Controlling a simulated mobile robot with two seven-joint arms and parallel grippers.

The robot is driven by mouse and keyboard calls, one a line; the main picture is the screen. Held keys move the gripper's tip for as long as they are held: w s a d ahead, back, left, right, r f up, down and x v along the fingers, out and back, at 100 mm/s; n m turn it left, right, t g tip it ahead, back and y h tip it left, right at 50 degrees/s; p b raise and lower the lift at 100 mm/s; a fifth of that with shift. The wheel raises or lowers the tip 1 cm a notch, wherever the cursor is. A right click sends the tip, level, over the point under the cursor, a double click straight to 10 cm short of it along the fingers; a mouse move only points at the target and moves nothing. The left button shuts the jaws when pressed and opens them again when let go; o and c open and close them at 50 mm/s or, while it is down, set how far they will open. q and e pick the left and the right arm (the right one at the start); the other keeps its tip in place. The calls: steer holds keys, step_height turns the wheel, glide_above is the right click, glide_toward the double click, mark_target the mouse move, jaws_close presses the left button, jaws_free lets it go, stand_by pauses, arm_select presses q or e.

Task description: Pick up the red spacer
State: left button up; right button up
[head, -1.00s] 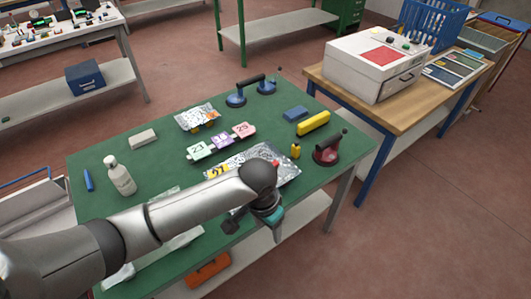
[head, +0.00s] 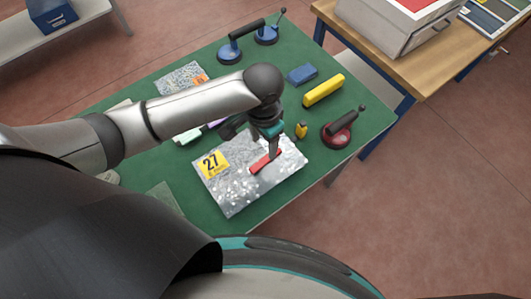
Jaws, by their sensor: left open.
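The red spacer (head: 265,161) is a small red bar lying on a silvery, speckled sheet (head: 237,190) with a yellow "27" label, on the green table. My left gripper (head: 262,150) is over the sheet, pointing down, with its fingers at the red spacer. The jaws are open; I cannot tell whether the fingers touch the spacer. My right gripper is not in view.
A red suction lifter (head: 340,131) and a small yellow item (head: 301,130) stand close right of the gripper. A yellow bar (head: 323,91), a blue block (head: 301,75) and a blue double-cup lifter (head: 229,52) lie farther back. The green table (head: 377,115) has free room at right.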

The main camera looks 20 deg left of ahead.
arm_select(q)
glide_above(262, 162)
steer(key=f, duration=0.5)
steer(key=shift+s+d+f+b, duration=0.15)
steer(key=shift+s+d+b, duration=0.1)
steer(key=shift+d+b, duration=0.1)
steer(key=shift+f, duration=0.8)
steer(key=shift+w+a+f+b, duration=0.1)
steer(key=shift+f+b, duration=0.1)
steer(key=shift+f, duration=0.6)
steer(key=shift+w+a+f+b, duration=0.1)
steer(key=shift+a+f+b, duration=0.05)
steer(key=shift+f, duration=0.6)
steer(key=shift+w+a+f+b, duration=0.1)
steer(key=shift+f+b, duration=0.1)
steer(key=shift+f, duration=0.6)
steer(key=shift+c, duration=0.6)
jaws_close()
